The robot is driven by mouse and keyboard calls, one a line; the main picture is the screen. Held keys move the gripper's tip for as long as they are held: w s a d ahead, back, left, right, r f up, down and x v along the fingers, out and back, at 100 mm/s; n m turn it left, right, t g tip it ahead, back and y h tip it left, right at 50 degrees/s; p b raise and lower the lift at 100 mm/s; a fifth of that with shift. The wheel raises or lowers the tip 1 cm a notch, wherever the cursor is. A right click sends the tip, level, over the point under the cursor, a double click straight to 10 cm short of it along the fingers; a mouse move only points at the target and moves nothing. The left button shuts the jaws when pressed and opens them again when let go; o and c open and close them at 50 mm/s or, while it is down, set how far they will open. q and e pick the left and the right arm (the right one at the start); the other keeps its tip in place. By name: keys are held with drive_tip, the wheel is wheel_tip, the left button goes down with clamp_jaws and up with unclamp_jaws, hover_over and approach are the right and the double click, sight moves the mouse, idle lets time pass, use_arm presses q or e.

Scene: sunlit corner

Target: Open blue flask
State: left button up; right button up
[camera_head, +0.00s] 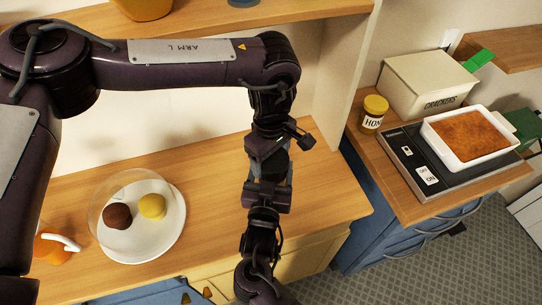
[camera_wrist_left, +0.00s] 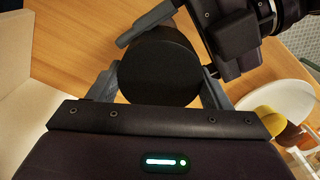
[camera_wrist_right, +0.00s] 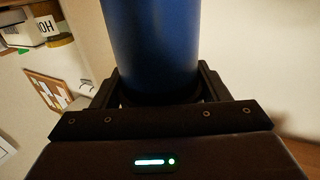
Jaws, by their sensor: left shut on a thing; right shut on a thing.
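The blue flask (camera_wrist_right: 153,45) stands out in the right wrist view as a smooth blue cylinder between the fingers of my right gripper (camera_wrist_right: 158,90), which is shut on it. My left gripper (camera_wrist_left: 158,85) is shut on the flask's round black cap (camera_wrist_left: 158,65), seen end-on in the left wrist view. In the head view my left gripper (camera_head: 277,148) is just above my right gripper (camera_head: 268,192), and the two hide most of the flask. I cannot tell whether cap and body are joined.
At right are a honey jar (camera_head: 373,113), a crackers box (camera_head: 428,82) and a baking dish (camera_head: 470,135).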

use_arm(q)
drive_tip(key=shift+a, duration=0.1)
idle(0.7)
drive_tip(key=o, duration=1.1)
drive_tip(key=shift+c, duration=0.2)
drive_tip(key=shift+r, duration=0.15)
drive_tip(key=shift+r, duration=2.1)
use_arm(e)
drive_tip(key=o, duration=1.9)
drive_tip(key=shift+o, duration=0.2)
drive_tip(key=shift+s, duration=0.1)
